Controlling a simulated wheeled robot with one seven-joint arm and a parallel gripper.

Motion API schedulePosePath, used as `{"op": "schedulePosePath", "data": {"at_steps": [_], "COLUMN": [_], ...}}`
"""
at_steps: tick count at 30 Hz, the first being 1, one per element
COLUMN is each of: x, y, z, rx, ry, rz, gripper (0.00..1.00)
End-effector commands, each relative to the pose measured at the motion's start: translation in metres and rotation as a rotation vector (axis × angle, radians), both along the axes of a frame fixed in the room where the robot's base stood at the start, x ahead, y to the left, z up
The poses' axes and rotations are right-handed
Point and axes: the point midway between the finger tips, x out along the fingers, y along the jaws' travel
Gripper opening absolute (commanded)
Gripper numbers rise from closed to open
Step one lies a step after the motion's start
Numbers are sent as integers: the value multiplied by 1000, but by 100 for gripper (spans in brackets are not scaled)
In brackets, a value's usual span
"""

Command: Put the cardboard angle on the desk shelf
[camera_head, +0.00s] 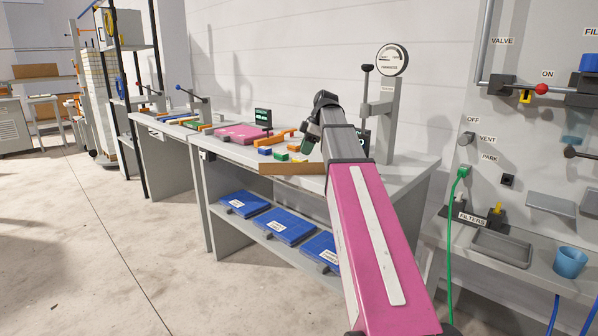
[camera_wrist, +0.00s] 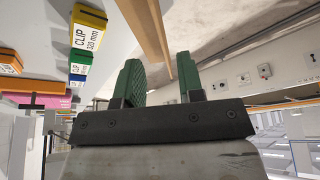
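The cardboard angle (camera_head: 288,168) is a long tan strip lying along the front edge of the near desk top. In the wrist view the angle (camera_wrist: 148,28) runs from the top edge down toward the gap between my fingers. My gripper (camera_wrist: 160,78) has two green fingers set apart, with a visible gap and nothing clamped between them. The fingers are close to the angle; whether they touch it I cannot tell. The desk shelf (camera_head: 238,224) is the lower grey board under the desk and holds several blue flat binders.
Small coloured blocks, among them a yellow one marked CLIP (camera_wrist: 88,27), lie near the angle. A wall panel with valves stands at right. The floor at left is clear.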

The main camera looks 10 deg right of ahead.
Motion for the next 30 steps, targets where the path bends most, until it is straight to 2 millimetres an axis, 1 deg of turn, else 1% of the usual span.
{"op": "schedulePosePath", "data": {"at_steps": [1, 3, 8, 11, 15, 18, 21, 26, 27, 29, 30], "x": [-1, 0, 1, 0, 1, 2, 3, 3, 3, 3, 3], "y": [3, 5, 8, 13, 20, 24, 25, 25, 25, 25, 25], "z": [-7, -12, -20, -30, -49, -59, -62, -62, -62, -62, -62], "rx": [0, 0, 0, 0, 0, 0, 0, 0, 0, 0, 0], "ry": [1, 0, 0, 0, 1, -1, -1, -1, -1, -1, -1], "rz": [0, 0, 0, 0, 0, 0, 0, 0, 0, 0, 0], "gripper": [35, 35, 35, 35, 35, 35, 35, 35, 22, 3, 0]}}
